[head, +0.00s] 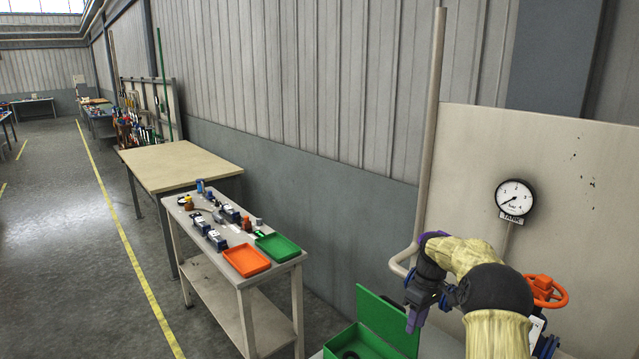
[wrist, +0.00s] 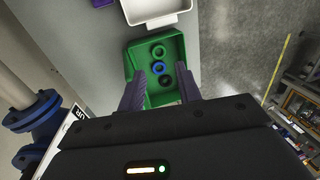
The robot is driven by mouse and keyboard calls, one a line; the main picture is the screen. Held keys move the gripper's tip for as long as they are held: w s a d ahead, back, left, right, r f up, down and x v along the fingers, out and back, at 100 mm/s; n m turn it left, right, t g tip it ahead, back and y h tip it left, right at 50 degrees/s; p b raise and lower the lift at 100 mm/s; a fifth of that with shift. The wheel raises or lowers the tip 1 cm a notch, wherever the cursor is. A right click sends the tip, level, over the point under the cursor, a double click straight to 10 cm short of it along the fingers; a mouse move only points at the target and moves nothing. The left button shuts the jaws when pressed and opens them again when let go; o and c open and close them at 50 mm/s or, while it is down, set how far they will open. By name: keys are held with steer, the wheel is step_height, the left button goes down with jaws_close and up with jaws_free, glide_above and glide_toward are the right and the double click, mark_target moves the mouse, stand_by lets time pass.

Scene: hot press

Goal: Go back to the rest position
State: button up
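My gripper (wrist: 160,69) shows two purple fingers spread apart with nothing between them. In the head view my gripper (head: 416,319) points down beside and above an open green box (head: 338,346) with a raised green lid. The wrist view looks down into the same green box (wrist: 132,62). The gripper is apart from the box and the rings. Part of the box is cut off by the bottom of the head view.
An orange valve wheel (head: 563,291) and a pressure gauge (head: 515,199) are at the right, near my arm. A small cart (head: 203,262) carries an orange tray (head: 246,261) and a green tray (head: 278,248). A white tray (wrist: 157,20) adjoins the green box.

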steer(key=s+a+r+m+t+h, duration=0.1)
steer(key=s+a+r+m, duration=0.1)
steer(key=s+a, duration=0.3)
steer(key=s+a+r+m+t, duration=0.1)
steer(key=s+a+r, duration=0.15)
steer(key=s, duration=0.35)
steer(key=s+a+m+t, duration=0.2)
steer(key=s+m, duration=0.3)
steer(key=s, duration=1.3)
steer(key=shift+s+a+h, duration=0.25)
steer(key=shift+s+h, duration=0.05)
steer(key=shift+w, duration=0.1)
